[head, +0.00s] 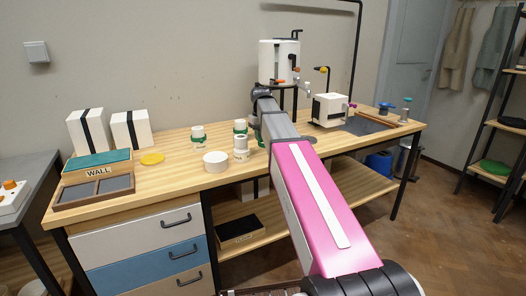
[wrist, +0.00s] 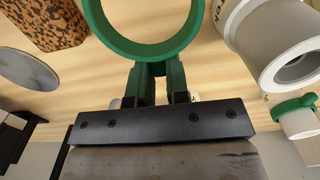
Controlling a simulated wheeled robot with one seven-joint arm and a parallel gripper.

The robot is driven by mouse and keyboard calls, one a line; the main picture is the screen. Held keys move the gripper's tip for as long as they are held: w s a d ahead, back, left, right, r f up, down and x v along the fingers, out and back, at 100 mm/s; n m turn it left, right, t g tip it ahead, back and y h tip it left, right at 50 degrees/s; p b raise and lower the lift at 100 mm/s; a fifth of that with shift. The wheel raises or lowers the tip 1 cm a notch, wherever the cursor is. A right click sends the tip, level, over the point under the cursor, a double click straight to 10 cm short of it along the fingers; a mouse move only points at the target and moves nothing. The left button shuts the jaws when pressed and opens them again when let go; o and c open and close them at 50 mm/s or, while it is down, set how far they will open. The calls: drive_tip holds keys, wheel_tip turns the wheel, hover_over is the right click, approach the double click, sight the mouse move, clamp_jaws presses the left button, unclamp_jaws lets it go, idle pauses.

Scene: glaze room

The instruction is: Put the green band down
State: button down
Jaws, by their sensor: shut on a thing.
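The green band (wrist: 130,52) is a ring at the top middle of the wrist view. My gripper (wrist: 159,76) is shut on its near edge, with the ring's opening over bare wood. Whether the band touches the bench cannot be told. Two white jars with green bands, the left jar (head: 198,132) and the right jar (head: 240,126), stand on the wooden bench (head: 180,178). A banded white jar (wrist: 301,122) also shows at the right of the wrist view.
A white and grey cylinder (wrist: 272,38) stands close right of the band. A speckled brown block (wrist: 45,22) and grey disc (wrist: 25,70) lie left. A white dish (head: 215,163), yellow disc (head: 152,159), WALL box (head: 97,170) and divided tray (head: 92,202) occupy the bench's left half.

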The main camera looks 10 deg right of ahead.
sight(261, 154)
drive_tip(key=shift+f, duration=3.15)
drive_tip(key=shift+f, duration=0.1)
drive_tip(key=c, duration=1.1)
unclamp_jaws()
wheel_tip(261, 154, up, 12)
drive_tip(key=shift+r, duration=0.15)
